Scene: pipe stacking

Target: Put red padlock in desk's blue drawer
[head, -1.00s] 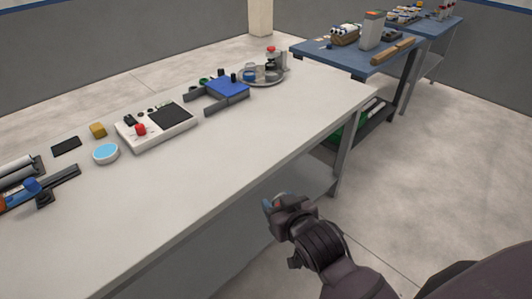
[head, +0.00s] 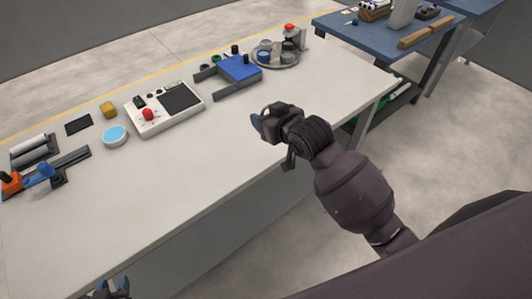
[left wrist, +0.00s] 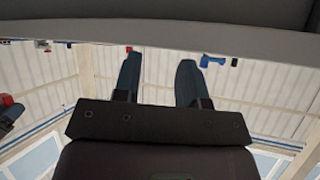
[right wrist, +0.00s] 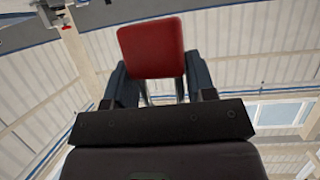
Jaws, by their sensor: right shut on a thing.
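The red padlock (right wrist: 151,50) is between the fingers of my right gripper (right wrist: 151,82) in the right wrist view, its red body facing the camera. In the head view the right gripper (head: 262,124) is over the right part of the workbench, near its front edge; the padlock is hidden there. My left gripper (head: 113,288) is at the bottom edge of the head view, in front of the bench. In the left wrist view its fingers (left wrist: 158,82) are apart with nothing between them. No blue drawer can be made out.
The white workbench (head: 200,165) holds a control box (head: 155,117), a blue device (head: 238,70), a round tray (head: 283,66) and a light-blue round container (head: 115,136) along its back. Its front strip is clear. A blue table (head: 370,38) stands at the back right.

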